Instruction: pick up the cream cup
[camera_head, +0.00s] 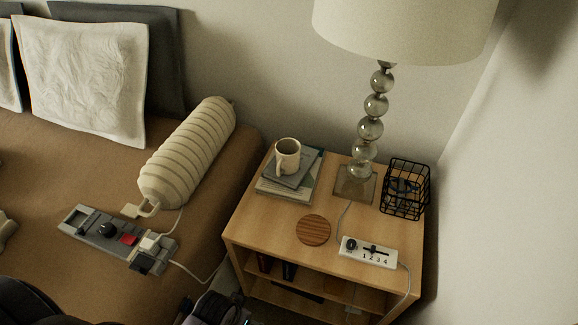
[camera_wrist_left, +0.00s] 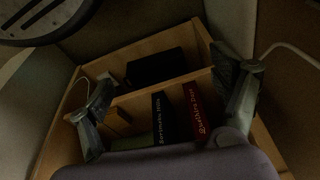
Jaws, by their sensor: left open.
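The cream cup (camera_head: 287,156) stands upright on a small stack of books (camera_head: 291,178) at the back left of the wooden nightstand (camera_head: 268,222). Its handle is on its left side. My left gripper (camera_wrist_left: 165,75) is open and empty in the left wrist view, with its two fingers apart in front of the nightstand's shelves (camera_wrist_left: 195,76). It is low and away from the cup, which does not show in that view. In the head view, only part of what looks like my left gripper shows at the bottom edge. My right gripper is not in view.
A lamp (camera_head: 370,129), a black wire basket (camera_head: 406,188), a round wooden coaster (camera_head: 313,230) and a white switch strip (camera_head: 368,252) share the nightstand top. A bed with a bolster (camera_head: 188,155) and a grey control panel (camera_head: 115,238) is left. A wall is right.

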